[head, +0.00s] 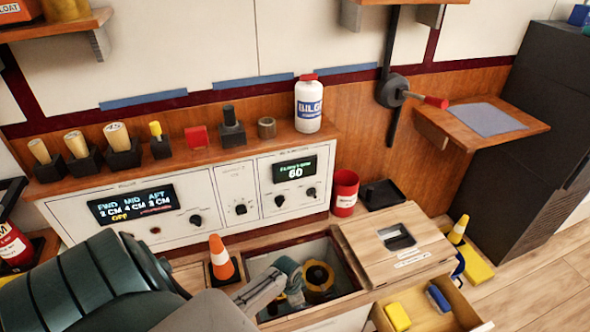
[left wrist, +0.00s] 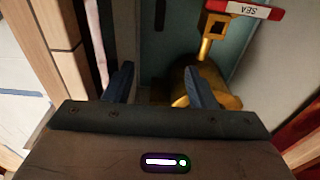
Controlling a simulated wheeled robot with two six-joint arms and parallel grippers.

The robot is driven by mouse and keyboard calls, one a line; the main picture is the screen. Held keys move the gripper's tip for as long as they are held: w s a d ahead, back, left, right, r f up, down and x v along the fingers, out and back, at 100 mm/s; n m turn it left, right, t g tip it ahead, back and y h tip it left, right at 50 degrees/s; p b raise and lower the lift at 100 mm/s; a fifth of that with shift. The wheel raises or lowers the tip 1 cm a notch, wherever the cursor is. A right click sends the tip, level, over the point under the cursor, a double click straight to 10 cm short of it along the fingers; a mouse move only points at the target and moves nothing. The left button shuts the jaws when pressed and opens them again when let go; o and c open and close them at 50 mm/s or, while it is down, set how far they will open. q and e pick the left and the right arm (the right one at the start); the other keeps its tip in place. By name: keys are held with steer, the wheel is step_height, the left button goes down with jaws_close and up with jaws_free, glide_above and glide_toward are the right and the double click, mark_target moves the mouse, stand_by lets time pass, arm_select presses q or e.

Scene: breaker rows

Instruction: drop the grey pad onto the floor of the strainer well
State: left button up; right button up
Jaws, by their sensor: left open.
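The strainer well (head: 318,247) is an open rectangular recess in the counter, with dark walls and brass-yellow fittings (head: 319,276) inside. My left gripper (left wrist: 160,85) reaches down into the well and is open. In the left wrist view, nothing shows held between its two blue-grey fingers. A brass-yellow rounded part lies beyond and beside the right finger. I cannot make out a grey pad in the well; my arm and gripper hide part of its floor. A flat grey sheet (head: 490,119) lies on the wooden side shelf at right; I cannot tell if it is the pad. My right gripper is not in view.
A wooden lid (head: 392,240) lies right of the well. An orange cone (head: 221,259) stands left of it. A red can (head: 345,192) stands behind. An open drawer (head: 440,318) holds a yellow sponge and a blue item. A red SEA tag (left wrist: 243,9) hangs close to my gripper.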

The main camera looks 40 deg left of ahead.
arm_select(q)
step_height(320, 180, up, 10)
steer(key=s+p, duration=0.1)
steer(key=shift+a+r, duration=0.15)
steer(key=shift+a, duration=0.1)
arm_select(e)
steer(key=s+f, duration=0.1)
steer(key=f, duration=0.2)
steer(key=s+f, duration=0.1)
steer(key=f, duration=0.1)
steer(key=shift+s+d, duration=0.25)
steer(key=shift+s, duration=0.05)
